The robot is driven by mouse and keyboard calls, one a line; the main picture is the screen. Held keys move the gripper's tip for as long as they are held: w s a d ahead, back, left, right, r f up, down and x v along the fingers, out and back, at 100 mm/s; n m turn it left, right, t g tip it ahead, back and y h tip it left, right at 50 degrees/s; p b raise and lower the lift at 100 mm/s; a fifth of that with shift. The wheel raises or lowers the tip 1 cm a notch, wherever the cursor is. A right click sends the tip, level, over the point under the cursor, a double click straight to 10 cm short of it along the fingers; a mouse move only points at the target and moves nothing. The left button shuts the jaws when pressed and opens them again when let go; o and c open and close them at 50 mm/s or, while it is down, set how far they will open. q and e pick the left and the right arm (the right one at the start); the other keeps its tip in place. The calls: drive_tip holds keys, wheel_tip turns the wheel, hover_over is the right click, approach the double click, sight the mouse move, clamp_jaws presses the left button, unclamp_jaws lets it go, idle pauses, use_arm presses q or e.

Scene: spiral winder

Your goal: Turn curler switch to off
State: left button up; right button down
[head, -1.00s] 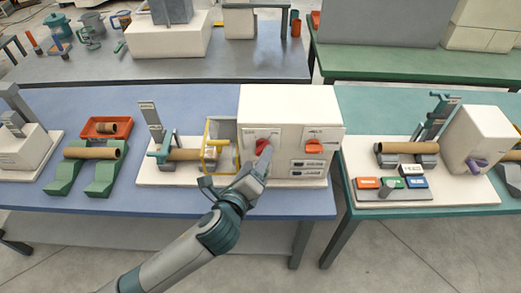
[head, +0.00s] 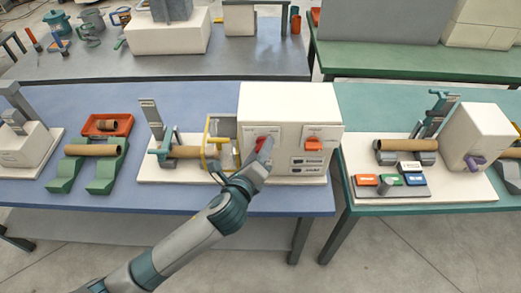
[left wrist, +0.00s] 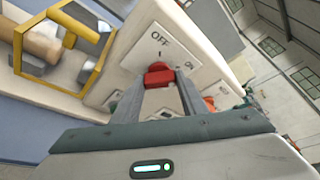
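The curler machine is a white box (head: 290,100) on the blue table, with a red switch (head: 260,144) on the left of its front. In the left wrist view the red switch (left wrist: 158,74) sits on a white plate marked OFF at upper left and ON at right. My left gripper (head: 263,150) is at this switch. In the left wrist view its two fingers (left wrist: 159,82) stand on both sides of the red knob and appear closed against it. The knob's exact setting cannot be told. My right gripper is not in view.
An orange switch (head: 313,145) is on the same front, to the right. A yellow guard frame (head: 208,142) and a brown tube (head: 185,152) are just left of the box. A second machine (head: 480,140) stands on the green table at right.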

use_arm(q)
drive_tip(key=shift+f+n+b, duration=0.1)
drive_tip(key=shift+n+b, duration=0.2)
drive_tip(key=shift+n, duration=0.1)
use_arm(e)
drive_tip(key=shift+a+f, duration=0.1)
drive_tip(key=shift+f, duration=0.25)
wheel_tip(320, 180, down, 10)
drive_tip(key=b, duration=1)
use_arm(q)
drive_tip(key=n+t+b, duration=0.1)
drive_tip(key=n, duration=0.4)
drive_tip(key=n+t+h+b, duration=0.1)
drive_tip(key=n+t, duration=0.1)
drive_tip(key=n, duration=0.3)
drive_tip(key=n+t+b, duration=0.1)
drive_tip(key=n+t, duration=0.1)
drive_tip(key=n, duration=0.2)
drive_tip(key=shift+f+n, duration=0.4)
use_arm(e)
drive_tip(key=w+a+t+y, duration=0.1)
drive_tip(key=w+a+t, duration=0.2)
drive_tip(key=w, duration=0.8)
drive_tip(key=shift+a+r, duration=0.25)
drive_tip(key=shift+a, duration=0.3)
use_arm(q)
drive_tip(key=o, duration=1)
drive_tip(key=shift+o, duration=0.2)
drive_tip(key=shift+s, duration=0.1)
